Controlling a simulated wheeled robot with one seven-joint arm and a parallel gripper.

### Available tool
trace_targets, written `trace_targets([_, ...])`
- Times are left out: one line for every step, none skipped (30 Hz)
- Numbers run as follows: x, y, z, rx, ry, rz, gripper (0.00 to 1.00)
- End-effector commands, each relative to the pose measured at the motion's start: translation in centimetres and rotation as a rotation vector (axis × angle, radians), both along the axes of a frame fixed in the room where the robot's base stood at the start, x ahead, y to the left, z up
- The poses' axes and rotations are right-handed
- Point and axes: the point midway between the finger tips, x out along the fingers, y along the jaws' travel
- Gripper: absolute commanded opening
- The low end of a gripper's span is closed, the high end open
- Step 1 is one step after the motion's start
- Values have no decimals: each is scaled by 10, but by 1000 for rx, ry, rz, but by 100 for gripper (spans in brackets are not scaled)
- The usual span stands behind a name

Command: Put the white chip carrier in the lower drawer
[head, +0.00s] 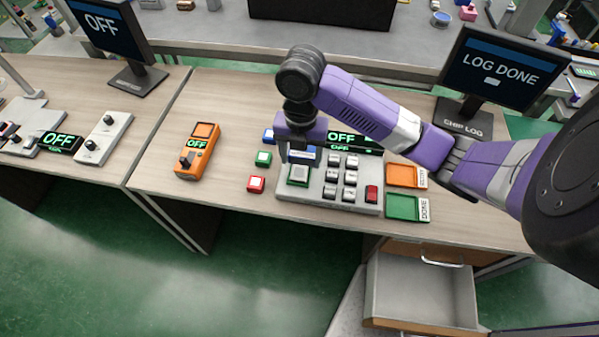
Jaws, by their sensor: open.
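My gripper (301,152) points down over the left part of the grey tester box (330,195). It is open, with its fingers above the socket. A pale grey-white square piece (299,174), which may be the white chip carrier, sits in the green-framed socket just below the fingers. Whether the fingers touch it I cannot tell. The lower drawer (420,290) is pulled out under the right side of the bench, and its visible inside looks empty.
A monitor (495,68) reads LOG DONE. An orange meter (197,151) lies further left.

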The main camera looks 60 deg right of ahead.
Motion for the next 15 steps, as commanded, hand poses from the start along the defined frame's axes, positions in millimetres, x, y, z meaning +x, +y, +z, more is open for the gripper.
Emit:
trace_targets([0, 0, -4, 1, 1, -2, 64])
trace_targets([0, 0, -8, 1, 1, -2, 64])
trace_targets([1, 1, -13, 1, 3, -2, 64])
trace_targets([1, 1, -18, 2, 2, -3, 64])
trace_targets([2, 1, -22, 2, 2, -4, 64])
trace_targets([2, 1, -28, 1, 3, -3, 64])
trace_targets([2, 1, -33, 1, 1, -3, 64])
trace_targets([2, 0, -37, 1, 1, -4, 64])
trace_targets([2, 0, -41, 1, 1, -4, 64])
trace_targets([2, 1, -44, 1, 0, -3, 64])
trace_targets([3, 1, -46, 0, -1, -2, 64])
trace_targets([3, 1, -48, -1, 0, -1, 64])
trace_targets([3, 0, -49, -2, -1, -1, 64])
trace_targets([3, 0, -49, -2, -1, -1, 64])
trace_targets([3, 0, -49, -2, -1, -1, 64])
